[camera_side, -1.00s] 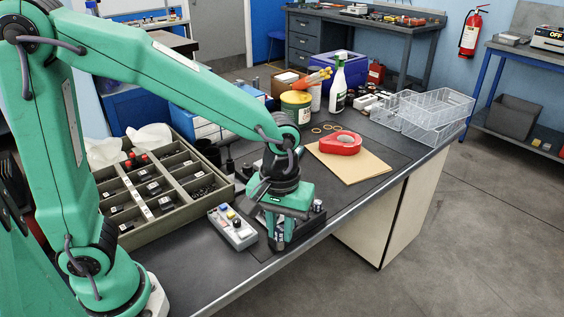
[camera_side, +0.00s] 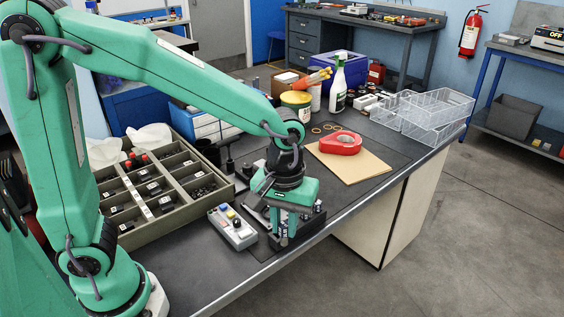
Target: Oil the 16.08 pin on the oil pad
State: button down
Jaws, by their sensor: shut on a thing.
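My gripper (camera_side: 284,237) points down near the bench's front edge, over a dark block or fixture (camera_side: 313,219). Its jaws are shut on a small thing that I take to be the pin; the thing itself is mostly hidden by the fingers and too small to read. I cannot make out a 16.08 mark. I cannot clearly tell which dark surface is the oil pad.
A grey control box (camera_side: 232,228) with coloured buttons stands just left of my gripper. A compartment tray (camera_side: 207,150) is further left. Clear baskets (camera_side: 422,113) and a spray bottle (camera_side: 338,88) stand further back.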

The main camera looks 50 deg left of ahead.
jog(key=w+a+f, duration=0.1)
jog(key=w+a, duration=1.7)
jog(key=w+a+f, duration=0.2)
jog(key=w+a, duration=0.1)
jog(key=a, duration=0.8)
jog(key=shift+w, duration=0.2)
jog(key=shift+a+f, duration=0.1)
jog(key=shift+f, duration=0.1)
jog(key=shift+f, duration=2.8)
jog(key=shift+f, duration=0.6)
jog(key=shift+r, duration=0.2)
